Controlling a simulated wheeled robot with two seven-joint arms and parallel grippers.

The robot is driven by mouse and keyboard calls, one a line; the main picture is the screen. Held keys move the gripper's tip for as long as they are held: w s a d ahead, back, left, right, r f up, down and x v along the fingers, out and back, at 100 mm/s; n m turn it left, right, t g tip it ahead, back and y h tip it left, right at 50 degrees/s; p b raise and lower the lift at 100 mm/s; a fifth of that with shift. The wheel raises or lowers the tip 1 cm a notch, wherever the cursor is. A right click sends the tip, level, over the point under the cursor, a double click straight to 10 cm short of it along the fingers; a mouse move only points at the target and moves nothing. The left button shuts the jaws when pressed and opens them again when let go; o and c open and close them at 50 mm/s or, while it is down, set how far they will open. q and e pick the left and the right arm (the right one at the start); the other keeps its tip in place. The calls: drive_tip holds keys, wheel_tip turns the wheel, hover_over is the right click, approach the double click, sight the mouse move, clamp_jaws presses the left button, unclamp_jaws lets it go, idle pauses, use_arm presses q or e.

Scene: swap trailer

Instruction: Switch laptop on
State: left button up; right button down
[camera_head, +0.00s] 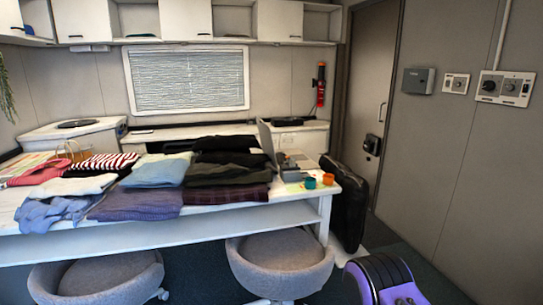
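The laptop (267,142) stands open near the right end of the white table (327,190). I see its grey screen nearly edge-on, with the base lying to the right of it. The power button is too small to make out, and I cannot tell whether the laptop is on. Neither of my grippers is in view.
Folded clothes (160,170) cover the table left of the laptop. A teal cup (310,183) and an orange cup (328,179) stand at the table's front right. Two round stools (280,262) block the front. A purple-and-black object (385,280) stands at lower right.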

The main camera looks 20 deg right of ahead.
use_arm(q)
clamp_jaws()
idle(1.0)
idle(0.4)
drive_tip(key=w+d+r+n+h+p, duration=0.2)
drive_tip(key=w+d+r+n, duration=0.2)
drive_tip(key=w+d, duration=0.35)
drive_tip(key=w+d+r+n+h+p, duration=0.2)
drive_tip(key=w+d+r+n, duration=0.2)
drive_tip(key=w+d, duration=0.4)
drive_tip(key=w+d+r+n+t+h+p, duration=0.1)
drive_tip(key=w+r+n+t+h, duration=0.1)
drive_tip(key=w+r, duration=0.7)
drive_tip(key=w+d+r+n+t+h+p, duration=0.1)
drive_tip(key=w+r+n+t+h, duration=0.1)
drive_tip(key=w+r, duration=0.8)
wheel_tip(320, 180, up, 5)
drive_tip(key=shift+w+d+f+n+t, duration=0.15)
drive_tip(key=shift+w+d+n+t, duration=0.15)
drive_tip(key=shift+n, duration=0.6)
